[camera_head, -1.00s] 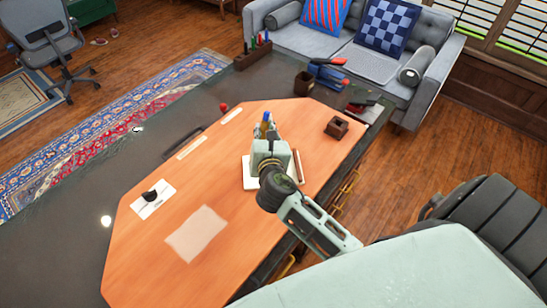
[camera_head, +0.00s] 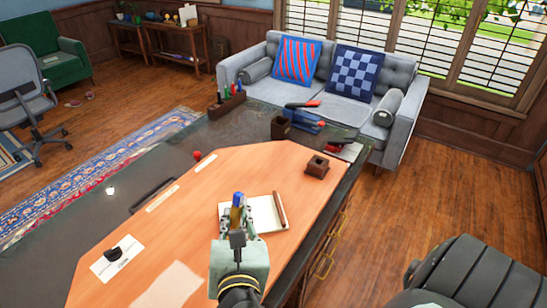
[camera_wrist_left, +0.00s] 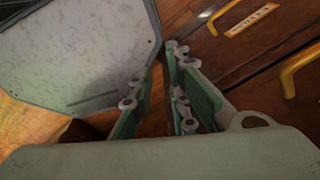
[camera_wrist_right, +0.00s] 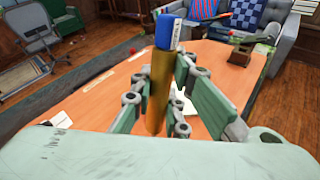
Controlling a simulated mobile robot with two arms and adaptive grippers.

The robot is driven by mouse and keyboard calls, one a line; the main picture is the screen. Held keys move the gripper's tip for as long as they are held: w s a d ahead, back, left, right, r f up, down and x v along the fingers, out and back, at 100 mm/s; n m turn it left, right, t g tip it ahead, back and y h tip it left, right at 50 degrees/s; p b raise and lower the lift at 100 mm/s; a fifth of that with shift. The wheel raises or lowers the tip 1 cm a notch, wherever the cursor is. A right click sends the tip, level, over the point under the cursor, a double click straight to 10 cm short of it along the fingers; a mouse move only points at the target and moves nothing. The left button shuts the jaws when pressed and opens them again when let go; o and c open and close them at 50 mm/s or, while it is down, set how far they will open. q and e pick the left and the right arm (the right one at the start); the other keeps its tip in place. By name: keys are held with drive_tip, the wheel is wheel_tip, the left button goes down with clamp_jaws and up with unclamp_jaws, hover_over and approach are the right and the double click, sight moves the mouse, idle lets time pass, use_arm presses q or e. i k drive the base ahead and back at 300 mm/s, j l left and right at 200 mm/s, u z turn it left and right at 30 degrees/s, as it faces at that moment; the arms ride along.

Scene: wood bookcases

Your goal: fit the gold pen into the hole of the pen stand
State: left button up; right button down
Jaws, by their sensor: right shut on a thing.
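The gold pen with a blue cap (camera_head: 237,205) stands roughly upright in my right gripper (camera_head: 238,228). In the right wrist view the gold barrel (camera_wrist_right: 158,95) is between the fingers, with the blue cap up.
A white notepad (camera_head: 262,213) with a brown pen-like stick (camera_head: 280,210) lies beside my right gripper. A dark cup (camera_head: 281,125), a blue organizer (camera_head: 305,120) and a marker rack (camera_head: 227,104) stand along the far side. Orange desktop (camera_head: 270,165) is clear before the stand.

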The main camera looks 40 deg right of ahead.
sight(318, 169)
drive_tip(key=k+z, duration=0.1)
drive_tip(key=z, duration=0.25)
drive_tip(key=k+j+z, duration=0.1)
drive_tip(key=z, duration=0.55)
drive_tip(key=i+l+z, duration=0.35)
drive_tip(key=k+l, duration=0.05)
drive_tip(key=k, duration=0.05)
